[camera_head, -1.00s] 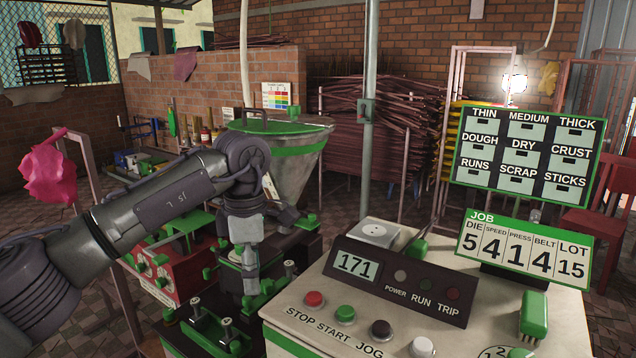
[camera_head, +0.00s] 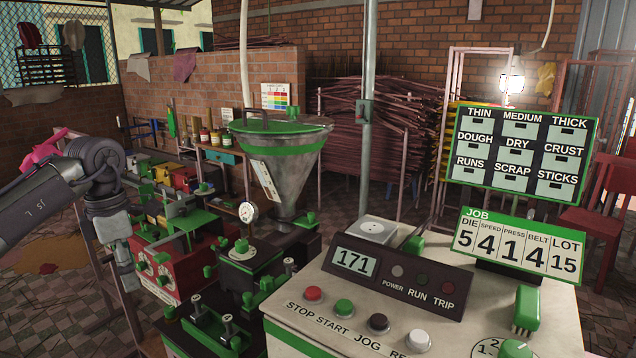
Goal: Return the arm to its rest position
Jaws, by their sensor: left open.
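My left arm comes in from the left edge and bends down at its wrist. My left gripper (camera_head: 130,280) hangs pointing down at the left, open, with nothing seen in it. It is in front of and left of the red machine (camera_head: 176,270) with green knobs, and apart from the control console. My right gripper is not in view.
The control console (camera_head: 345,300) with a 171 display stands front centre. A steel hopper (camera_head: 290,180) with a green rim and a dial gauge (camera_head: 248,212) are behind it. A job board (camera_head: 520,243) stands on the right. Tiled floor (camera_head: 45,300) is open at lower left.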

